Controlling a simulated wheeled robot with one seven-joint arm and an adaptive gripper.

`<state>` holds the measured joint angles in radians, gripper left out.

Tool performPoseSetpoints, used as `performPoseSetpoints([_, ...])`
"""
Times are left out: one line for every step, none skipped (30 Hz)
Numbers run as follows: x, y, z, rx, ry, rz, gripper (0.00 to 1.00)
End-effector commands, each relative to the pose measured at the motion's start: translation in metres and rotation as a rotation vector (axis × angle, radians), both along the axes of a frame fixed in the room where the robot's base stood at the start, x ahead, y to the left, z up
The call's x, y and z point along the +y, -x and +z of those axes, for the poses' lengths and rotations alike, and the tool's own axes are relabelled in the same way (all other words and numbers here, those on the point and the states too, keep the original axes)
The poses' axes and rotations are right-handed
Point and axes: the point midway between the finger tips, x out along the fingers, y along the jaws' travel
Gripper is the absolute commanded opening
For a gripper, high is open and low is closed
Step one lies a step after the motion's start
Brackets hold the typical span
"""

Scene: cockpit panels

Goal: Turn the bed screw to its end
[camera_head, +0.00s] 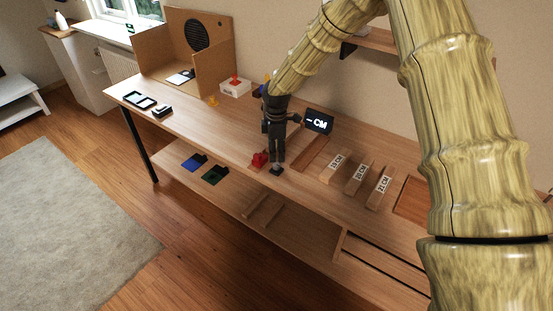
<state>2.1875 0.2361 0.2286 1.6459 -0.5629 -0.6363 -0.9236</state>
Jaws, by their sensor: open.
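My gripper (277,158) points down at the front edge of the wooden table (225,135). Its fingers are open, though the gap between them is hard to make out from here. A small red piece (258,160) sits just left of the fingertips. A small dark piece (276,171) lies right under them, at the table edge; whether they touch it cannot be told. I cannot make out for sure which of these is the bed screw. My gripper hides part of this spot.
Several labelled wooden blocks (357,179) lie to the right. A white box with a red button (235,87) and a cardboard booth (215,80) stand at the back left. A lower shelf (225,205) runs beneath.

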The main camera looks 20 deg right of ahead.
Motion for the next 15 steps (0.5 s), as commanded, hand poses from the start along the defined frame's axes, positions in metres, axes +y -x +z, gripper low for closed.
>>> performPoseSetpoints([0.0, -0.001, 0.011, -0.002, -0.001, -0.001, 0.46])
performPoseSetpoints([0.0, -0.001, 0.016, -0.003, -0.001, -0.001, 0.46])
performPoseSetpoints([0.0, 0.0, 0.023, -0.001, -0.002, -0.002, 0.46])
performPoseSetpoints([0.0, 0.0, 0.027, -0.001, -0.001, -0.002, 0.46])
performPoseSetpoints([0.0, 0.0, 0.032, -0.001, -0.001, -0.002, 0.46])
performPoseSetpoints([0.0, 0.0, 0.038, -0.002, -0.001, -0.002, 0.46])
performPoseSetpoints([0.0, 0.0, 0.042, -0.002, -0.001, -0.002, 0.46])
performPoseSetpoints([0.0, 0.0, 0.045, -0.001, -0.001, -0.001, 0.46])
performPoseSetpoints([0.0, 0.0, 0.05, -0.001, -0.001, -0.001, 0.46])
performPoseSetpoints([0.0, 0.0, 0.053, -0.001, -0.001, -0.001, 0.46])
performPoseSetpoints([0.0, 0.0, 0.055, -0.001, -0.001, -0.001, 0.46])
performPoseSetpoints([0.0, 0.0, 0.058, -0.001, -0.001, -0.001, 0.46])
performPoseSetpoints([0.0, 0.0, 0.059, -0.001, -0.001, -0.001, 0.46])
performPoseSetpoints([0.0, 0.0, 0.06, 0.0, -0.001, -0.001, 0.46])
performPoseSetpoints([0.0, 0.0, 0.061, 0.0, -0.001, -0.001, 0.46])
